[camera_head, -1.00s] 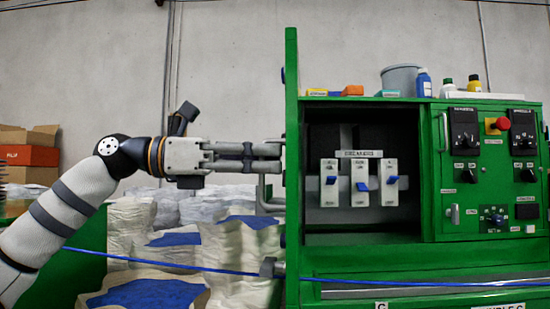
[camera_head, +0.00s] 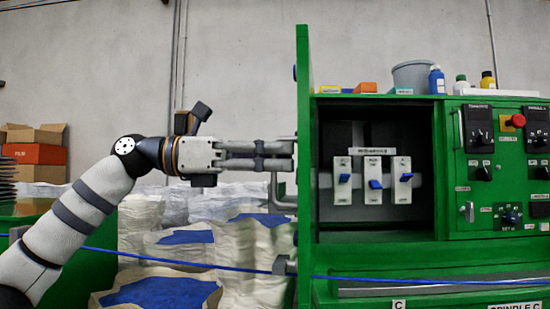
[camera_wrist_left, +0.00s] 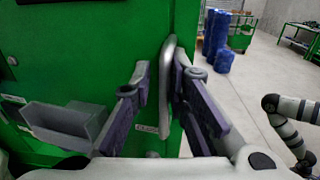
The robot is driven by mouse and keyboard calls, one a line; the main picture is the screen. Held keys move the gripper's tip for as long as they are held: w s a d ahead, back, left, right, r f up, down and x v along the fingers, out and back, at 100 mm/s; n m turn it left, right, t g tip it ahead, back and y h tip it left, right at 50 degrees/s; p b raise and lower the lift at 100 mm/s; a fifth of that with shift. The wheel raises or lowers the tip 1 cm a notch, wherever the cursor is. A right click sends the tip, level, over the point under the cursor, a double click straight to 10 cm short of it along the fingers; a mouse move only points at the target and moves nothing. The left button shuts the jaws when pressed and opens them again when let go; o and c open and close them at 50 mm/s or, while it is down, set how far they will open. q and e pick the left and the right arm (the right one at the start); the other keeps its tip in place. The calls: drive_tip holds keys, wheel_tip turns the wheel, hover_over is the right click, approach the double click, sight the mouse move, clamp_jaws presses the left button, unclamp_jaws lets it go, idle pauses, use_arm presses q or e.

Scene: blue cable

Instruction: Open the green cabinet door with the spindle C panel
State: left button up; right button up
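The green cabinet door (camera_head: 304,130) stands swung open toward me, nearly edge-on at the left of the cabinet (camera_head: 425,255). A "SPINDLE C" label (camera_head: 515,306) shows at the bottom right, partly cut off. The door's grey bar handle (camera_head: 283,203) is on the door's left face; in the left wrist view the handle (camera_wrist_left: 166,88) runs upright between my fingers. My left gripper (camera_head: 292,156) is at the handle, its fingers on either side of it. In the left wrist view the left gripper (camera_wrist_left: 162,82) shows a gap between its left finger and the handle. My right gripper is not seen.
The open compartment holds several breaker switches (camera_head: 373,182). A control panel (camera_head: 500,170) is to its right. A blue cable (camera_head: 200,265) stretches low across the front. White sacks (camera_head: 245,240) stand behind my arm. A bucket (camera_head: 411,76) and bottles stand on top.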

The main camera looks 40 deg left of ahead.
use_arm(q)
drive_tip(key=shift+s+r, duration=0.3)
drive_tip(key=shift+r, duration=0.3)
drive_tip(key=f+v, duration=0.1)
drive_tip(key=v, duration=1)
drive_tip(key=shift+a, duration=0.35)
drive_tip(key=shift+s+f, duration=0.1)
drive_tip(key=shift+f, duration=0.05)
